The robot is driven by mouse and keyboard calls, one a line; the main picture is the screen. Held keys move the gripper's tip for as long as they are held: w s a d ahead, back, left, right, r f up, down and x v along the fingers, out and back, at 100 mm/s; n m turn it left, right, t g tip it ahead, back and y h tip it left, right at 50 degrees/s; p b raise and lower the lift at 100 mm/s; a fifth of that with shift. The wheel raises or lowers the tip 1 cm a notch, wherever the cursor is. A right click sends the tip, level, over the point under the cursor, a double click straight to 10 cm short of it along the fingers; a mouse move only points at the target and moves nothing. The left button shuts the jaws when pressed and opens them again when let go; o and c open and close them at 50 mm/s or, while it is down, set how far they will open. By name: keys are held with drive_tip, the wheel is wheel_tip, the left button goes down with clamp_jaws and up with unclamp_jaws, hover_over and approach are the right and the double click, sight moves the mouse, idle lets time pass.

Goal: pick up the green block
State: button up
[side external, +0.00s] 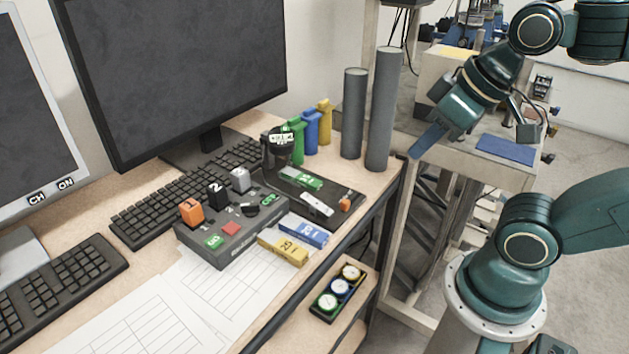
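A small green block (301,180) with pale markings lies on the black tray beside the black upright device. A separate green upright piece (294,140) stands behind it, at the left of a blue and a yellow one. My gripper (447,124) is at the upper right, above and well to the right of both green things, touching neither. A flat blue strip (428,141) shows just below its end; I cannot tell whether it is part of the gripper or lies behind it. The fingers are too unclear to tell open from shut.
Two tall grey cylinders (380,110) stand at the desk's right edge between my gripper and the tray. A blue block (304,231) and a yellow block (283,247) lie in front of the tray. A control box (232,227), keyboards and a monitor fill the left.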

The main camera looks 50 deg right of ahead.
drive_tip(key=o, duration=0.8)
drive_tip(key=shift+c, duration=0.2)
drive_tip(key=shift+w+r, duration=0.1)
drive_tip(key=g, duration=0.6)
hover_over(311, 181)
wheel_tip(311, 181, down, 4)
drive_tip(key=shift+f, duration=0.2)
drive_tip(key=shift+f, duration=4.3)
